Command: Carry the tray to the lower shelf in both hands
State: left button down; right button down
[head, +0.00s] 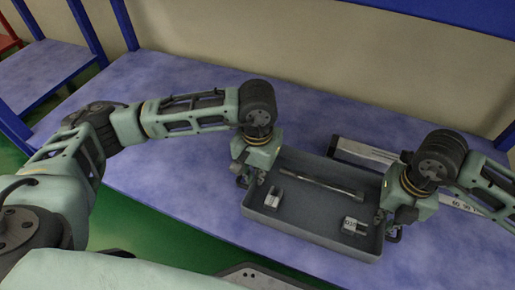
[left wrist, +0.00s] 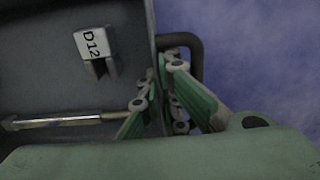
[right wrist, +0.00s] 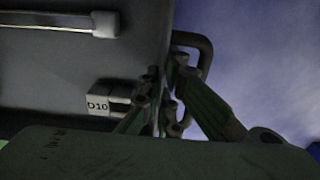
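The grey tray (head: 300,215) sits at the level of the blue-purple shelf surface; I cannot tell if it touches it. It holds a thin metal rod (head: 322,184), a small block (head: 273,198) at the left and another (head: 354,226) at the right. The wrist views read D12 (left wrist: 96,43) on the left block and D10 (right wrist: 100,103) on the right one. My left gripper (head: 249,180) straddles the tray's left wall by its handle (left wrist: 197,52), fingers closed on the wall. My right gripper (head: 391,220) grips the right wall likewise, by the other handle (right wrist: 206,50).
The shelf surface (head: 165,185) is clear left of the tray. A long pale bar (head: 362,152) with printed figures lies behind the tray and runs right past my right arm. Blue posts (head: 84,32) and another blue shelf (head: 45,72) stand at the left. A blue beam (head: 450,12) crosses above.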

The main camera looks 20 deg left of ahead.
pick_arm(q)
jog(key=shift+f+b, duration=0.45)
jog(key=shift+f, duration=0.2)
pick_arm(e)
jog(key=shift+f, duration=0.65)
pick_arm(q)
jog(key=c, duration=2.3)
grip_release()
jog(key=shift+r, duration=0.15)
pick_arm(e)
jog(key=c, duration=2.3)
grip_release()
jog(key=shift+r, duration=0.15)
pick_arm(q)
jog(key=o, duration=0.3)
pick_arm(e)
jog(key=o, duration=0.3)
pick_arm(q)
jog(key=shift+o, duration=0.4)
jog(key=o, duration=0.7)
jog(key=shift+a, duration=0.15)
pick_arm(e)
jog(key=shift+d, duration=0.15)
